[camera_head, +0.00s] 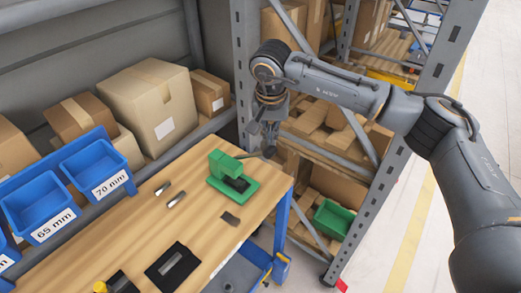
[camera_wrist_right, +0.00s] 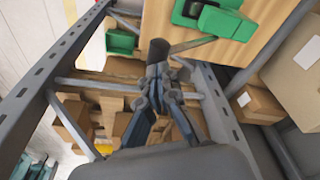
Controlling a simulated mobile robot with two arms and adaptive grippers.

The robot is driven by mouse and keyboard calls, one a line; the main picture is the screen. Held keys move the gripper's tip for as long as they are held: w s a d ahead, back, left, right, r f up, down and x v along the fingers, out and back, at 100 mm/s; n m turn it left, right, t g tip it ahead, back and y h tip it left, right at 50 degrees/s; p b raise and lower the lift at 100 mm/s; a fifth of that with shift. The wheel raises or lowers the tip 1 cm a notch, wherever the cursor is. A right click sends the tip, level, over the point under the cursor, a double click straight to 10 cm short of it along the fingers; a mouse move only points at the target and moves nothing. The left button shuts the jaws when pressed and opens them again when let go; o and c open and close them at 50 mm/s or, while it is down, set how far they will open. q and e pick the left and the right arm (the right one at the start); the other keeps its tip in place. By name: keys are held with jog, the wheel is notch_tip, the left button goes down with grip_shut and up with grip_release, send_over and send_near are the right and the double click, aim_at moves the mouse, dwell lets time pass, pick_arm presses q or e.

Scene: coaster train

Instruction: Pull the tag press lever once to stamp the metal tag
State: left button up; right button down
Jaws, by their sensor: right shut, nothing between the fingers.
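The green tag press (camera_head: 222,166) stands near the right end of the wooden table; it also shows at the top of the right wrist view (camera_wrist_right: 220,22). Its lever (camera_wrist_right: 192,44) is a thin dark rod sticking out sideways towards my right gripper. My right gripper (camera_head: 268,150) hangs just past the table's right edge, at the lever's free end. In the right wrist view its fingertips (camera_wrist_right: 158,48) are together and empty beside the lever tip; I cannot tell if they touch it. A dark plate (camera_head: 237,184) lies on the press base. My left gripper is not in view.
Two small metal pieces (camera_head: 177,200) and a flat dark piece (camera_head: 230,219) lie on the table (camera_head: 205,235). A black square frame (camera_head: 173,268) is at the front. Blue bins (camera_head: 40,205) stand at left. A grey rack upright (camera_head: 245,70) rises close behind my right gripper.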

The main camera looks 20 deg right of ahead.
jog(key=shift+f, duration=0.1)
dwell(0.3)
jog(key=shift+s+d+f+b, duration=0.15)
jog(key=shift+s+f+b, duration=0.05)
jog(key=shift+f+b, duration=1.1)
jog(key=shift+s+d+f+b, duration=0.1)
jog(key=shift+s+f+b, duration=0.05)
jog(key=shift+f+b, duration=1.1)
jog(key=shift+f, duration=0.35)
jog(key=shift+s+d+f+b, duration=0.2)
jog(key=shift+f+b, duration=0.25)
jog(key=shift+f, duration=0.15)
jog(key=shift+s+d+f+b, duration=0.1)
jog(key=shift+s+f+b, duration=0.1)
jog(key=shift+f+b, duration=0.3)
jog(key=shift+f, duration=0.15)
notch_tip(320, 180, up, 12)
jog(key=p, duration=0.5)
send_over(273, 152)
jog(key=s, duration=0.1)
jog(key=shift+d+f, duration=0.2)
jog(key=shift+d, duration=0.25)
